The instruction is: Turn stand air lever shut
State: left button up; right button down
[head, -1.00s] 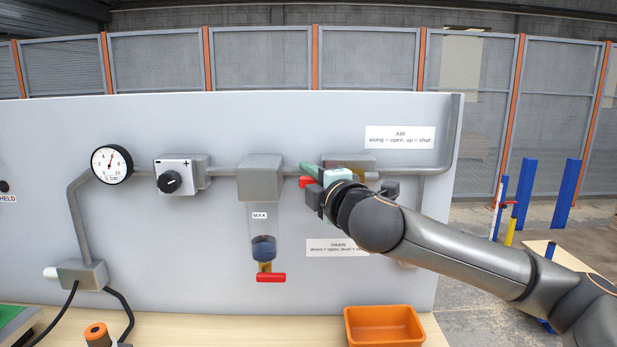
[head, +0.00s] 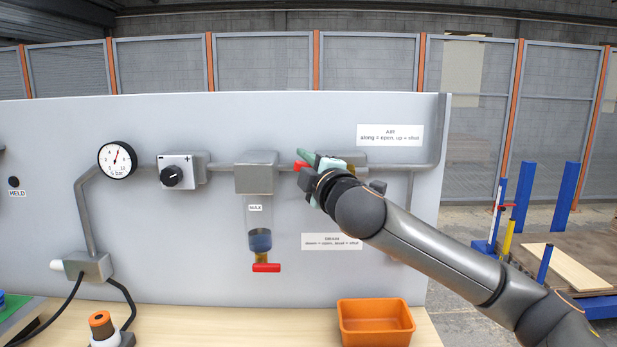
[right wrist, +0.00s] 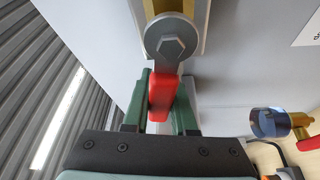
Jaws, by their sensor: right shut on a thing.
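The red air lever (head: 300,166) is on the pipe under the AIR label (head: 390,135), which reads along = open, up = shut. In the right wrist view the lever (right wrist: 163,97) runs from a grey hex bolt (right wrist: 172,48) nearly in line with the brass valve body, leaning slightly. My right gripper (head: 312,160) is shut on the lever, its green fingers on both sides of it. The gripper hides most of the lever and valve in the head view. My left gripper is not in view.
Left along the pipe are a clear bowl (head: 260,220) with a red drain lever (head: 267,268), a regulator knob (head: 172,177) and a gauge (head: 117,160). An orange bin (head: 376,322) stands on the bench below my right arm. The panel ends at the right.

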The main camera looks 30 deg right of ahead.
jog(key=d+r+m+h+b, duration=0.1)
jog(key=m+h+b, duration=0.1)
jog(key=m, duration=0.3)
jog(key=s+d+r+m+t+h+b, duration=0.1)
jog(key=d+r+m+h+b, duration=0.1)
jog(key=m, duration=0.3)
jog(key=s+d+r+m+t+h+b, duration=0.1)
jog(key=r+m+h+b, duration=0.1)
jog(key=m, duration=0.3)
jog(key=shift+s+d+r+m, duration=0.15)
jog(key=shift+d+m, duration=0.25)
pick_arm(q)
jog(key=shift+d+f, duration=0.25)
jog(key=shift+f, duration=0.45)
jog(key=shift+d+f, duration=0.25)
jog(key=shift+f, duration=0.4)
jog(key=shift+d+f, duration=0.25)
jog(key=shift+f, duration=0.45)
pick_arm(e)
jog(key=shift+s+d+r+m+g+h, duration=0.2)
jog(key=shift+d+m+h, duration=0.35)
jog(key=shift+m, duration=0.45)
jog(key=shift+s+d+r+m+g+h, duration=0.1)
jog(key=shift+s+d+m+g+h, duration=0.15)
jog(key=shift+m+h, duration=0.6)
pick_arm(q)
jog(key=shift+b, duration=0.3)
pick_arm(e)
jog(key=shift+d+m, duration=0.15)
jog(key=shift+m, duration=0.2)
